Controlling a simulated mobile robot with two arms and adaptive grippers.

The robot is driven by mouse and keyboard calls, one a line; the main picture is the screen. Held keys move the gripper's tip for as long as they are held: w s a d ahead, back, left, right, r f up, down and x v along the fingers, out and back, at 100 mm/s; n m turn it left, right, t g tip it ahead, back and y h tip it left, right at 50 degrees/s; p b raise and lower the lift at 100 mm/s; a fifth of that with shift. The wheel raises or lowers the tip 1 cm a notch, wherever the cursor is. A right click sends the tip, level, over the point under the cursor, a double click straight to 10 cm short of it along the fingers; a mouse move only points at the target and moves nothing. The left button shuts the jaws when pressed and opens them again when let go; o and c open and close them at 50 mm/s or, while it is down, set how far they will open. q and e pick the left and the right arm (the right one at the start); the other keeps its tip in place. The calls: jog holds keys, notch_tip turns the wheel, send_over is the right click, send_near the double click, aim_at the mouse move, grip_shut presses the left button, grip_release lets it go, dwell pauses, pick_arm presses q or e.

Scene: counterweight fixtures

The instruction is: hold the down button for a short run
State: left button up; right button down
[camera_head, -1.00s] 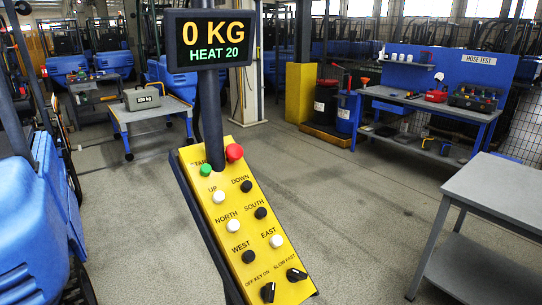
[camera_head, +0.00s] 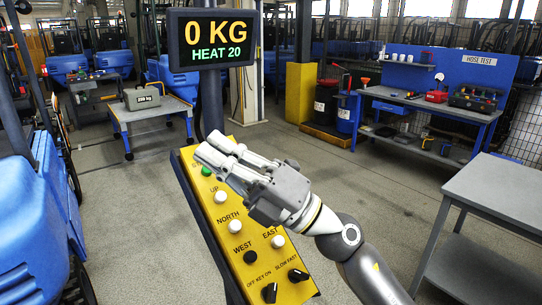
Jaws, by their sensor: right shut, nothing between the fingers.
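The yellow control pendant (camera_head: 222,232) hangs tilted in the middle of the head view. My right gripper (camera_head: 215,146) is in front of its upper part, fingers together and empty, pointing up and left. The gripper hides the DOWN button, the SOUTH button and the red button. The green button (camera_head: 207,171), the white UP button (camera_head: 221,197), the white NORTH button (camera_head: 235,226), the white EAST button (camera_head: 278,241) and the black WEST button (camera_head: 250,257) show. I cannot tell whether the fingertips touch the panel. The display (camera_head: 212,38) reads 0 KG, HEAT 20. My left gripper is not in view.
A grey table (camera_head: 497,197) stands at the right. A blue machine (camera_head: 28,225) is close at the left. A cart (camera_head: 176,110) with a 200 kg weight (camera_head: 143,97) and a blue hose test bench (camera_head: 432,105) stand behind. The floor between is clear.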

jog(key=w+a+f+n+g+h, duration=0.1)
jog(key=a+f+n+g+h, duration=0.45)
jog(key=n+h, duration=0.35)
jog(key=w+d+m+t+h, duration=0.1)
jog(key=w+d+t+h, duration=0.2)
jog(key=w+d+h, duration=0.3)
jog(key=w+d+m+t+h, duration=0.1)
jog(key=w+d+t+h, duration=0.2)
jog(key=d, duration=0.5)
jog(key=shift+g+h, duration=0.35)
jog(key=shift+h, duration=0.35)
jog(key=b+x, duration=0.1)
jog(key=x, duration=0.6)
jog(key=shift+a+f, duration=0.1)
jog(key=shift+w+a+f+b, duration=0.25)
jog(key=shift+w+f+b, duration=0.1)
jog(key=shift+b, duration=0.1)
jog(key=shift+b+x, duration=0.55)
jog(key=shift+x, duration=1.2)
dwell(2.0)
